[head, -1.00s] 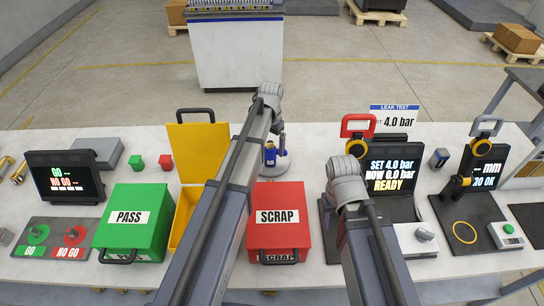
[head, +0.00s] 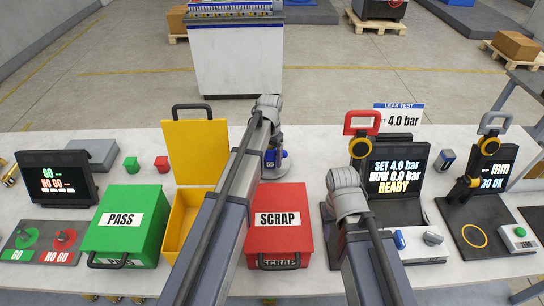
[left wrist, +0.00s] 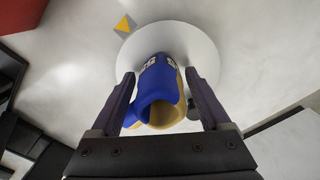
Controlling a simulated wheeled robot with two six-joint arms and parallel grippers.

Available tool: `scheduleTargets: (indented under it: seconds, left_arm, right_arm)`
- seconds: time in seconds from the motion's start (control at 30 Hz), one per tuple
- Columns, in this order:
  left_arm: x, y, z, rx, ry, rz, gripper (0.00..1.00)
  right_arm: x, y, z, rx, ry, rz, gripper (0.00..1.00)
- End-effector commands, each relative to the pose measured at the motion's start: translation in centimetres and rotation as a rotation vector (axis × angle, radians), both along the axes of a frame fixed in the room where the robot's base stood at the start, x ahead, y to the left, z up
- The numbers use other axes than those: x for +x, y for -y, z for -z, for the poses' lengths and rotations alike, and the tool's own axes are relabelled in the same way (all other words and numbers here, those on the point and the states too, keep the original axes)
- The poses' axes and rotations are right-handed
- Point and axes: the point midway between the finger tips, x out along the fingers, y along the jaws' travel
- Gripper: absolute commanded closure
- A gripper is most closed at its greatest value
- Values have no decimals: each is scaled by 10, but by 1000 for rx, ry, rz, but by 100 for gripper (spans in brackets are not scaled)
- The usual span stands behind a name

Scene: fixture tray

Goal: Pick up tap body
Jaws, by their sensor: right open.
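The tap body (head: 270,158) is blue with a pale label and stands on the bench behind the red SCRAP box, partly hidden by my left arm. In the left wrist view the tap body (left wrist: 155,92) shows blue with brass-coloured parts, over a round white disc (left wrist: 205,55). My left gripper (left wrist: 160,78) has its fingers apart, one on each side of the tap body; I cannot tell whether they touch it. My right gripper (head: 345,190) is over the bench, left of the leak-test screen; its fingers are hidden behind the wrist.
The red SCRAP box (head: 290,240), yellow bin (head: 183,220) with raised lid and green PASS box (head: 120,240) stand along the front. The leak tester (head: 395,175) and a gauge station (head: 490,190) are at right. The GO/NO GO screen (head: 55,180) is at left.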

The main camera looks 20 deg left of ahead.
Motion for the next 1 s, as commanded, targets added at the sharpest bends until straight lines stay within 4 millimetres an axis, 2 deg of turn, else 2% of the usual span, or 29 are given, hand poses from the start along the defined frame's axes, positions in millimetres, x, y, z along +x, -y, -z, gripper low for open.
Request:
scheduleTargets:
  seconds: [0.07,0.67,1.0]
  left_arm:
    - [0,0,0,1,0,0,31]
    - [0,0,0,0,0,0,98]
    - [0,0,0,0,0,1,100]
  right_arm:
    - [0,0,0,0,0,0,50]
    - [0,0,0,0,0,0,50]
    - [0,0,0,0,0,0,50]
